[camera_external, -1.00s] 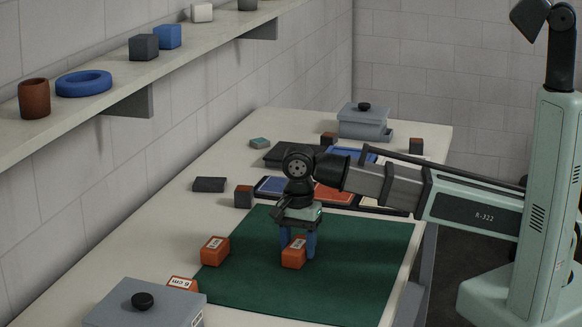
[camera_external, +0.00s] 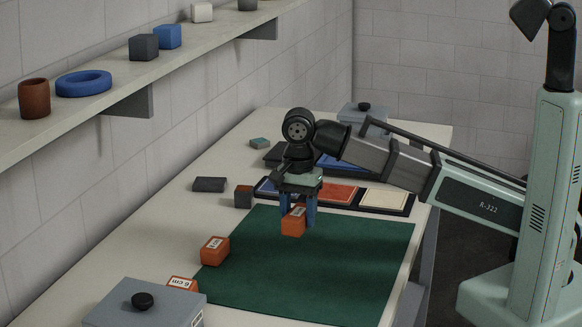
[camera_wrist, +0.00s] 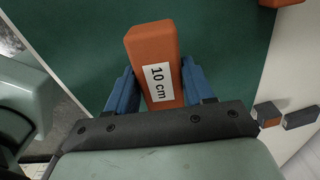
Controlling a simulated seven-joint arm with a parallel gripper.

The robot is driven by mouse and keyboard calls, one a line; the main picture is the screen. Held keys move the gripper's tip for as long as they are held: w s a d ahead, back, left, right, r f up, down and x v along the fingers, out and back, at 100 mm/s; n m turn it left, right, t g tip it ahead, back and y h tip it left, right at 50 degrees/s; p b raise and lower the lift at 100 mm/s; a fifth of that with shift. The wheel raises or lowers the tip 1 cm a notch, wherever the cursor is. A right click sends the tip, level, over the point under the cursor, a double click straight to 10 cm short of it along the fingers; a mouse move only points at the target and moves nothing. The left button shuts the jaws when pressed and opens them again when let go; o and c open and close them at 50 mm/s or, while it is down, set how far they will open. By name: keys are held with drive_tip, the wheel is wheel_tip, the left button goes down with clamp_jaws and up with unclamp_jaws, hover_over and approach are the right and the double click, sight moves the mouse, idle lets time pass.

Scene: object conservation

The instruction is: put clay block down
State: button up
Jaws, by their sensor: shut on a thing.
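An orange clay block with a white "10 cm" label (camera_wrist: 150,45) is held between the two blue fingers of my gripper (camera_external: 298,222). In the external view the block (camera_external: 292,224) appears to hang above the green mat (camera_external: 300,285). In the wrist view a finger presses on each side of it, and my gripper (camera_wrist: 158,90) is shut on it. A second orange block (camera_external: 214,250) lies at the mat's left edge. A third orange block, labelled "6 cm" (camera_external: 181,283), lies behind the grey lidded box and is partly hidden.
The grey lidded box (camera_external: 143,305) stands at the front left. A dark tray with coloured panels (camera_external: 340,193) lies beyond the mat. Small dark blocks (camera_external: 209,184) lie left of the tray. The front and right of the mat are clear. A shelf (camera_external: 115,90) runs along the left wall.

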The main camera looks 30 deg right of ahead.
drive_tip(key=shift+w+r, duration=0.15)
drive_tip(key=shift+r, duration=0.55)
drive_tip(key=shift+m, duration=0.4)
drive_tip(key=w, duration=0.1)
drive_tip(key=w+d, duration=0.1)
drive_tip(key=w, duration=0.2)
drive_tip(key=shift+d+f, duration=0.1)
drive_tip(key=shift+d, duration=0.25)
drive_tip(key=w+a, duration=0.2)
drive_tip(key=w, duration=0.5)
drive_tip(key=n, duration=0.2)
hover_over(241, 230)
drive_tip(key=shift+w+f, duration=0.15)
drive_tip(key=shift+f, duration=4.4)
drive_tip(key=shift+f, duration=0.1)
drive_tip(key=o, duration=1.3)
